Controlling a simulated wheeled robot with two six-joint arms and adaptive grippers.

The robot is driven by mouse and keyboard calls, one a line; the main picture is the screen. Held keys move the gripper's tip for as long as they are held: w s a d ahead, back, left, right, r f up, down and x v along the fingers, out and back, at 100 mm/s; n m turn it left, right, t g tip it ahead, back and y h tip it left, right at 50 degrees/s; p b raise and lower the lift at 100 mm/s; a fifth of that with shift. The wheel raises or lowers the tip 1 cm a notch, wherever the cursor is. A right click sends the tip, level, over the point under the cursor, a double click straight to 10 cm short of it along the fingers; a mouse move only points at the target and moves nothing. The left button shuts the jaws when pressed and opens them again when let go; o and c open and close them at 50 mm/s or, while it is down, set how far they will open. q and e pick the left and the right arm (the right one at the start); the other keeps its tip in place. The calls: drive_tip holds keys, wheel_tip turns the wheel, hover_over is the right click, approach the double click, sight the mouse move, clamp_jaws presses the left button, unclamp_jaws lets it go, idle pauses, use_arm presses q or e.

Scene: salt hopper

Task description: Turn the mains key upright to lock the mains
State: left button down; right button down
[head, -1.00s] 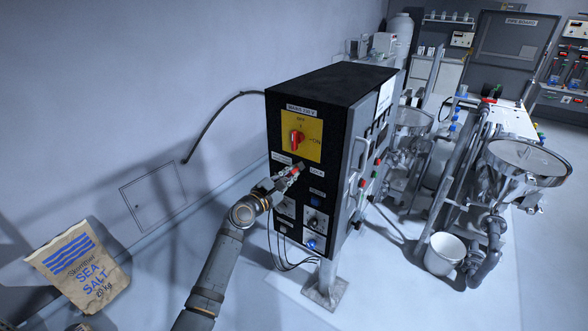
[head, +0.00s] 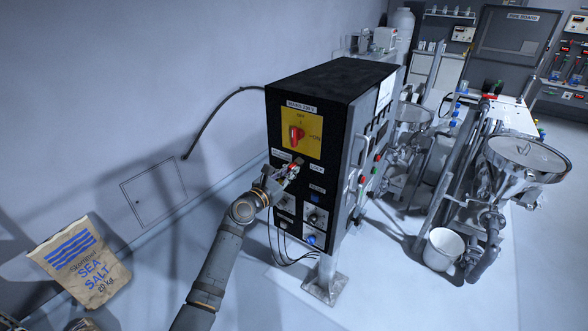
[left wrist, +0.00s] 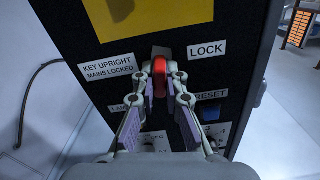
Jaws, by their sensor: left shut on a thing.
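The mains key has a red head (left wrist: 159,77) at a small metal lock on the black panel, between the labels "KEY UPRIGHT MAINS LOCKED" (left wrist: 108,69) and "LOCK" (left wrist: 207,50). My left gripper (left wrist: 161,86) is shut on the red key head, with a fingertip on each side. In the left wrist view the head looks roughly upright; its exact angle is hard to tell. In the head view my left gripper (head: 291,172) is at the panel below the yellow plate and partly hides the key. My right gripper is not in view.
Above the key, a red mains switch (head: 296,136) on a yellow plate (head: 315,147) stands roughly upright towards OFF. A "RESET" label (left wrist: 211,95) and other controls sit below. A salt bag (head: 82,262) stands at left; steel hoppers (head: 500,175) and a white bucket (head: 443,249) are at right.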

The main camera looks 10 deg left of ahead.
use_arm(q)
drive_tip(key=n, duration=0.4)
drive_tip(key=c, duration=1.3)
unclamp_jaws()
drive_tip(key=shift+c, duration=0.2)
